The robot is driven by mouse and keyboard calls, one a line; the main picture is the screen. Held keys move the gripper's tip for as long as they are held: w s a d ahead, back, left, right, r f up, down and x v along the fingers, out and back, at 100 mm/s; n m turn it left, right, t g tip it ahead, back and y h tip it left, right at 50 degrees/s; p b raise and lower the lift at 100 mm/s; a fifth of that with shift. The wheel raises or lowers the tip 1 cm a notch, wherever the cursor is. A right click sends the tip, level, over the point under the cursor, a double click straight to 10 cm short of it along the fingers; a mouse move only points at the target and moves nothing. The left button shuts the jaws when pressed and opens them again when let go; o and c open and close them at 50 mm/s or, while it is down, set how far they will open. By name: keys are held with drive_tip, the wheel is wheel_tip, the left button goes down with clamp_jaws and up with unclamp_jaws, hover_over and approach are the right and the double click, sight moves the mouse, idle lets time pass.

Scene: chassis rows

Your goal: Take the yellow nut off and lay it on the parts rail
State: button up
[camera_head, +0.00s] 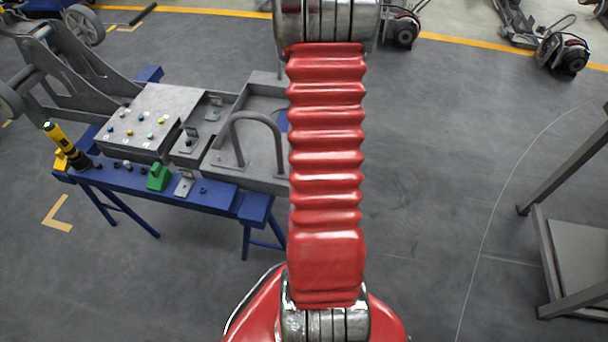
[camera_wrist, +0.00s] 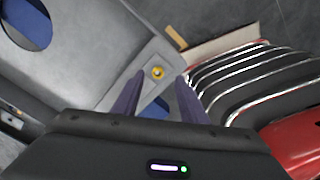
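A small yellow nut (camera_wrist: 157,73) sits near the corner of a grey metal plate (camera_wrist: 110,70) in the wrist view. My gripper (camera_wrist: 162,76) is open, its two dark purple fingers apart, with the nut showing between their tips. Nothing is held, and I cannot tell the height of the tips above the nut. In the head view my arm hides the gripper and this nut. A blue rail (camera_head: 130,178) with small dark fittings runs along the front of the workbench; it seems to be the parts rail.
A grey box (camera_head: 150,112) with several coloured knobs stands on the bench beside a curved grey handle (camera_head: 250,117). A green block (camera_head: 158,177) and a yellow-and-black tool (camera_head: 66,146) are along the front. A metal stand (camera_head: 580,255) is at right; floor between is clear.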

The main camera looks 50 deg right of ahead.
drive_tip(key=shift+f, duration=0.1)
drive_tip(key=shift+w+f, duration=0.2)
drive_tip(key=shift+f, duration=2.25)
clamp_jaws()
